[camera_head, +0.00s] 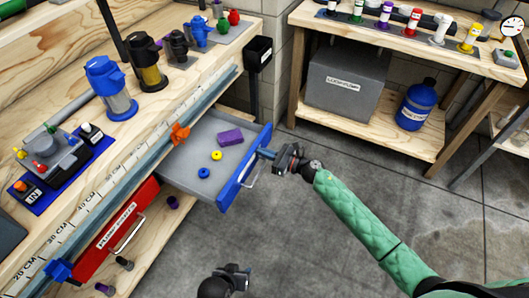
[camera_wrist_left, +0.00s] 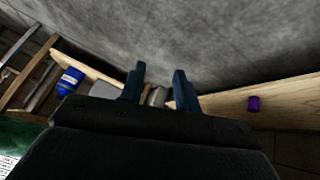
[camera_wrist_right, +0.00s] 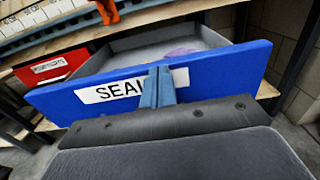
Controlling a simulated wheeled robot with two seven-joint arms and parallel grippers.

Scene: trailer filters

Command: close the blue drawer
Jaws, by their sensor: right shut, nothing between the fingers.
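The blue drawer (camera_head: 245,172) stands pulled out from the wooden workbench; its grey tray shows behind the blue front. In the right wrist view its front (camera_wrist_right: 225,68) carries a white label, partly hidden by my fingers, reading "SEAL". My right gripper (camera_head: 264,153) is shut and empty, its fingertips at the outer face of the drawer front near the top edge; I cannot tell whether they touch. Its closed fingers also show in the right wrist view (camera_wrist_right: 158,84). My left gripper (camera_head: 238,272) is low over the floor, away from the drawer. Its fingers are apart and empty in the left wrist view (camera_wrist_left: 159,84).
A red drawer (camera_head: 112,228) is at the left. An orange clamp (camera_head: 179,133) sits on the bench rail. A blue canister (camera_head: 417,105) stands on the far shelf. Floor before the drawer is clear.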

